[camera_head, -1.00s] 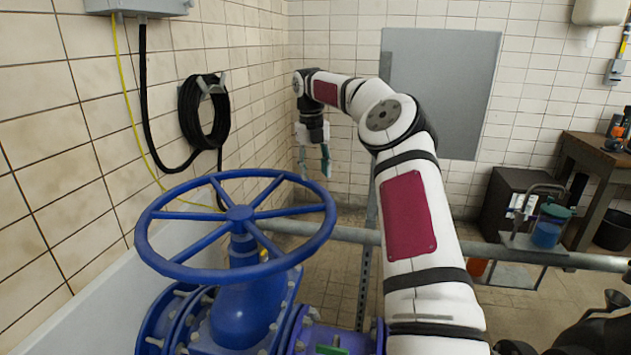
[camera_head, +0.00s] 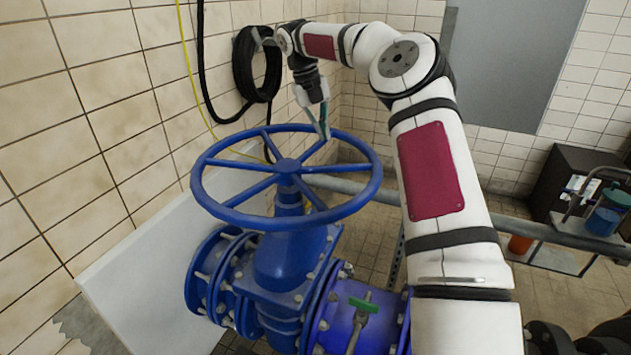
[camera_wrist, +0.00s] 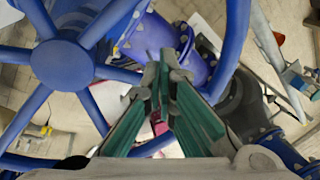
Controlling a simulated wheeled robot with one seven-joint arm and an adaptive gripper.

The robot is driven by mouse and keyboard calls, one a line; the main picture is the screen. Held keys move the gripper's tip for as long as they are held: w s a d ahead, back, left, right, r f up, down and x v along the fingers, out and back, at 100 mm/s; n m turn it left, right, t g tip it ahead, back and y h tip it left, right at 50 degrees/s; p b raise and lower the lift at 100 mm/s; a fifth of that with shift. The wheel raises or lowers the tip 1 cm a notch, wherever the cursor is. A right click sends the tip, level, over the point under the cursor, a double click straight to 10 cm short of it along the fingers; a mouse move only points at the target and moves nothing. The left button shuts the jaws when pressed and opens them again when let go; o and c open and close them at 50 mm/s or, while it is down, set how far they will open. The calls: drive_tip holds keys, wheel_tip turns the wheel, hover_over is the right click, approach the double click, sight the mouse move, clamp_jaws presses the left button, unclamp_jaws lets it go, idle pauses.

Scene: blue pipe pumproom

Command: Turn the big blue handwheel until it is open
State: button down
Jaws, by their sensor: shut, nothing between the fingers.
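The big blue handwheel (camera_head: 288,167) lies nearly flat on top of a blue valve body (camera_head: 290,255). It has a round rim, several spokes and a central hub. My gripper (camera_head: 325,136) points down at the far right part of the rim, its fingertips overlapping the wheel in the head view. In the wrist view the green-grey fingers of my gripper (camera_wrist: 163,62) are closed together, with nothing between them. There the handwheel's hub (camera_wrist: 62,65) is on the left and its rim curves past on the right. Whether the fingertips touch the wheel cannot be told.
A tiled wall with a coiled black hose (camera_head: 257,65) stands behind and left of the wheel. A grey horizontal pipe (camera_head: 520,222) runs behind the valve. A white panel (camera_head: 150,270) leans at lower left.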

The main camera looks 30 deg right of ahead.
sight(291, 168)
drive_tip(key=a+h, duration=0.1)
drive_tip(key=a, duration=0.2)
drive_tip(key=s+a, duration=0.1)
drive_tip(key=a, duration=0.3)
drive_tip(key=s+a+f+n+h+p, duration=0.1)
drive_tip(key=a, duration=0.2)
drive_tip(key=shift+a+g+h, duration=0.3)
drive_tip(key=s+a+h+p, duration=0.1)
drive_tip(key=s+a+h, duration=0.1)
drive_tip(key=s+a, duration=0.2)
drive_tip(key=s+a+h+p, duration=0.1)
drive_tip(key=s+a+h, duration=0.1)
drive_tip(key=s+a, duration=0.2)
drive_tip(key=s+a+h+p, duration=0.1)
drive_tip(key=s+a+h, duration=0.1)
drive_tip(key=s+a, duration=0.3)
drive_tip(key=shift+s+t, duration=0.4)
drive_tip(key=shift+s, duration=0.6)
drive_tip(key=w+p+x, duration=0.1)
drive_tip(key=p+x, duration=0.1)
drive_tip(key=x, duration=0.7)
drive_tip(key=shift+s+d+f+n+p, duration=0.3)
drive_tip(key=shift+s+f+p, duration=0.05)
drive_tip(key=shift+s, duration=0.1)
